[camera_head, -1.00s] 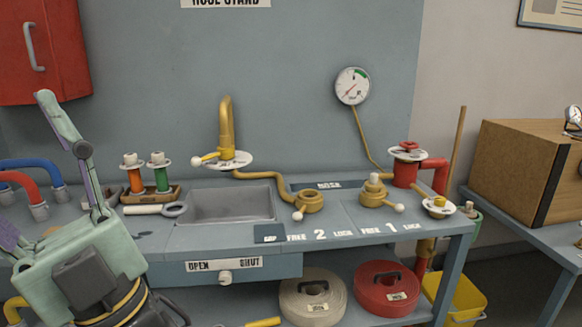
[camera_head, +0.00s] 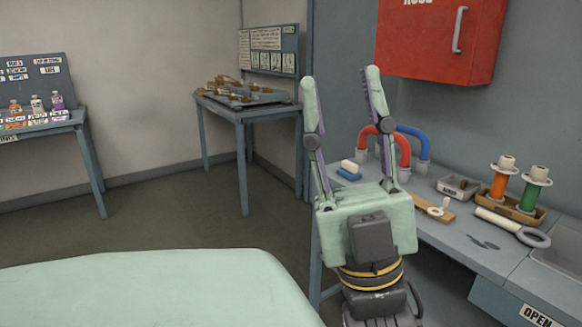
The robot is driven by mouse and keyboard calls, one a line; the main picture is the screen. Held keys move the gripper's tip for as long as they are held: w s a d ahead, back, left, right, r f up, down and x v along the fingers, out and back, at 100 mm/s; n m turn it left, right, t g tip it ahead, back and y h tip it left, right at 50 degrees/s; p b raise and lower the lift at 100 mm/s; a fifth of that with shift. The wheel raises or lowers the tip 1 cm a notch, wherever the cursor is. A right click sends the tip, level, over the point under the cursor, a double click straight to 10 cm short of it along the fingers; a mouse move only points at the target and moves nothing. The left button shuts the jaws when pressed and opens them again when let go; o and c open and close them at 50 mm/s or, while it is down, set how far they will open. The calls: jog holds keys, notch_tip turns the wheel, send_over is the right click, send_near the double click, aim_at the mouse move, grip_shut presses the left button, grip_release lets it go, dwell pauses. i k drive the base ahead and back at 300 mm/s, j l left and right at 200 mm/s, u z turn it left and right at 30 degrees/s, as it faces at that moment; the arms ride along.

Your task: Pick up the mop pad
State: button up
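I cannot pick out a mop pad for certain. A small blue block with a white block on it (camera_head: 348,168) sits at the far left end of the grey bench (camera_head: 455,245); I cannot tell what it is. My gripper (camera_head: 342,80) is open and empty, with its two fingers pointing up and spread apart. In the picture it stands in front of the bench's left end, and the small blue and white item shows between its fingers.
The bench holds red and blue curved pipes (camera_head: 405,148), a small grey tray (camera_head: 458,187), orange and green spools (camera_head: 501,178) and a white-handled ring tool (camera_head: 512,228). Another table (camera_head: 243,112) stands behind, a bottle table (camera_head: 45,126) at left. Open floor (camera_head: 160,215) lies between.

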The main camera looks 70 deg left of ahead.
aim_at(348, 170)
jog(key=u, duration=1.7)
